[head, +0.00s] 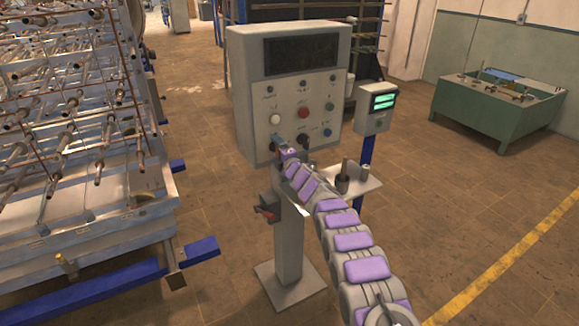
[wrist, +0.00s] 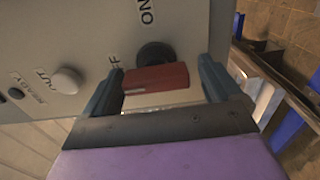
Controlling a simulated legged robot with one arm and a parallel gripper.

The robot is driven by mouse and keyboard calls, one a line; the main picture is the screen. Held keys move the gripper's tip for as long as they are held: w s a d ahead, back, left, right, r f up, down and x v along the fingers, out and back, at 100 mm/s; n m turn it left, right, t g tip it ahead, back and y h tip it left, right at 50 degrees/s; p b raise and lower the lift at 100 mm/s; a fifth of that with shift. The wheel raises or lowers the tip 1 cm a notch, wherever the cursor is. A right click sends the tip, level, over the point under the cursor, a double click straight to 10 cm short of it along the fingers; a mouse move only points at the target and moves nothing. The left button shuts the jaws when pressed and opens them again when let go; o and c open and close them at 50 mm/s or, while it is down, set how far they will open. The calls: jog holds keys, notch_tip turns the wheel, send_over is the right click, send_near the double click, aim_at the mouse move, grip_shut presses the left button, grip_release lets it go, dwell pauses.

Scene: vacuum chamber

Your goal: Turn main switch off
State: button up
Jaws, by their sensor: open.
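The main switch shows in the wrist view as a red handle (wrist: 158,78) on a round black base (wrist: 156,54), on the grey face of the control box (head: 247,75). The handle lies nearly level in that picture. The lettering "ON" is above it, and a partly covered label ending in "F" is at its upper left. My gripper (wrist: 158,70) is open, with one finger on each side of the red handle. Small gaps show beside the handle, so it is not clamped. In the head view my gripper (head: 281,143) is at the box's lower front and hides the switch.
A white button (wrist: 67,80) sits left of the switch. A red button (head: 303,112) and other buttons are higher on the panel. A small display unit (head: 376,108) and shelf (head: 362,184) stand at right. A rod-filled rack (head: 75,130) fills the left.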

jog(key=shift+s+d+r, duration=0.25)
jog(key=shift+s+d, duration=0.15)
jog(key=shift+d, duration=0.05)
jog(key=v, duration=1.5)
jog(key=shift+s+f, duration=0.4)
jog(key=shift+d, duration=0.1)
